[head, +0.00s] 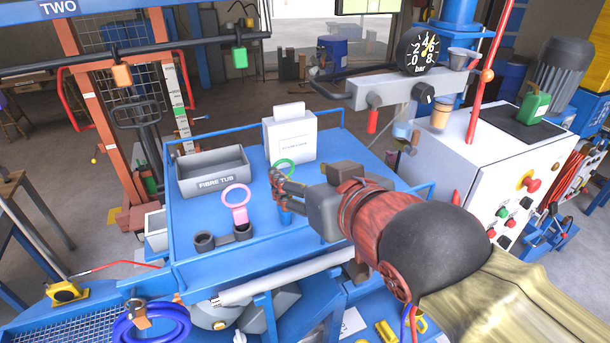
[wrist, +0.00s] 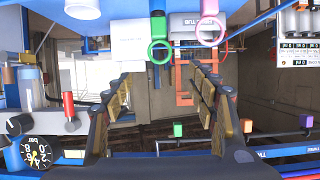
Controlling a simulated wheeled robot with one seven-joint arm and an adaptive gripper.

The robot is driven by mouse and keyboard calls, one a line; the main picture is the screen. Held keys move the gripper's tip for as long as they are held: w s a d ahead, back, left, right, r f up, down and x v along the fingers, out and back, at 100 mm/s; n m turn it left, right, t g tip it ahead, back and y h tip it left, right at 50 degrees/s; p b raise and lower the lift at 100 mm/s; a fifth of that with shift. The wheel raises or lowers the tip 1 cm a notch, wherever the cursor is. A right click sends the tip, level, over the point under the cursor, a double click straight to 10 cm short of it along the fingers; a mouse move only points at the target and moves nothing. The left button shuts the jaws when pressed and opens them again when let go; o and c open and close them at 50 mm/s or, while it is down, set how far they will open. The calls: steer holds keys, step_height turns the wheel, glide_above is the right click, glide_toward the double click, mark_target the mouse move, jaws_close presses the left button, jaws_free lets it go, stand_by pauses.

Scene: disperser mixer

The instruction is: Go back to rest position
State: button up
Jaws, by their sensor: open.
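My gripper (head: 279,186) is over the blue bench (head: 195,262), with its arm reaching in from the right. In the wrist view my gripper (wrist: 166,85) has its two fingers wide apart with nothing between them. A green ring handle (head: 292,163) shows just behind the fingers in the head view, partly hidden by them. In the wrist view the green ring (wrist: 160,62) appears beyond the fingertips. A pink ring handle (head: 236,205) stands left of the gripper in a dark holder (head: 205,241), apart from the fingers.
A grey fibre tub (head: 214,185) and a white box (head: 290,140) stand at the back of the bench. A gauge arm (head: 395,87) extends above and behind. A white control cabinet (head: 480,160) is at the right. Blue rails edge the bench.

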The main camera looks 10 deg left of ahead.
steer(key=s+d+f+m+g+h+b, duration=0.2)
steer(key=s+d+f+b, duration=0.2)
steer(key=d+f, duration=0.4)
steer(key=s+d+f+m+g+h+b, duration=0.2)
steer(key=s+d+f+b, duration=0.2)
steer(key=d+f, duration=0.5)
steer(key=s+d+f+m+g+h+b, duration=0.1)
steer(key=d+f+b, duration=0.7)
steer(key=f, duration=1.1)
steer(key=shift+s+d+f+m+g+h, duration=0.2)
steer(key=shift+s+f+m+g+h, duration=0.3)
steer(key=shift+s+h, duration=0.75)
steer(key=shift+s+r, duration=0.1)
steer(key=shift+s, duration=0.05)
